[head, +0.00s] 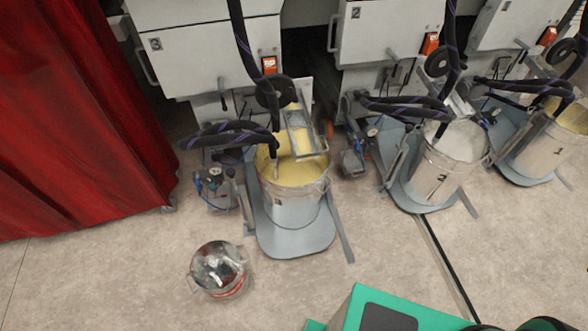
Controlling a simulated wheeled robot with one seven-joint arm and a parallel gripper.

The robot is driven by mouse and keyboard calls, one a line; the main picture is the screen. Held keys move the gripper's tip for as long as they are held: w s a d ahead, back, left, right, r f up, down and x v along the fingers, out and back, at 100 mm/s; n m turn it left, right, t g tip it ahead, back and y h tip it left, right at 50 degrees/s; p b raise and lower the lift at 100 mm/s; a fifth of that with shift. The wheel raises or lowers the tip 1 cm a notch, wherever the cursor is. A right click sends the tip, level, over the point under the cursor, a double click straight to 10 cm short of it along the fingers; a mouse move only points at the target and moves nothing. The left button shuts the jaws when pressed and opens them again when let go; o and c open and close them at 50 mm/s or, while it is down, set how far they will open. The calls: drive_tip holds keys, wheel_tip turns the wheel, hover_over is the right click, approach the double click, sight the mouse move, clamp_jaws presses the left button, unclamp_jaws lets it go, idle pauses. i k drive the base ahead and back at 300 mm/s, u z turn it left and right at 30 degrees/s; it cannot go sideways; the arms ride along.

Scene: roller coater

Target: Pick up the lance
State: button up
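Several black hoses with purple stripes run down from the white machines to the buckets. A similar hose goes down into the middle bucket (440,178), and I cannot tell which lance is meant. My gripper is not in view.
A red curtain (70,120) closes off the left. The buckets stand on grey base plates (290,243). A third bucket (545,140) is at the right. Floor is clear around the can.

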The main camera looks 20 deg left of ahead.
sight(273, 156)
drive_tip(key=u, duration=0.4)
drive_tip(key=i, duration=1)
drive_tip(key=u, duration=1.05)
drive_tip(key=i, duration=0.25)
drive_tip(key=u, duration=0.05)
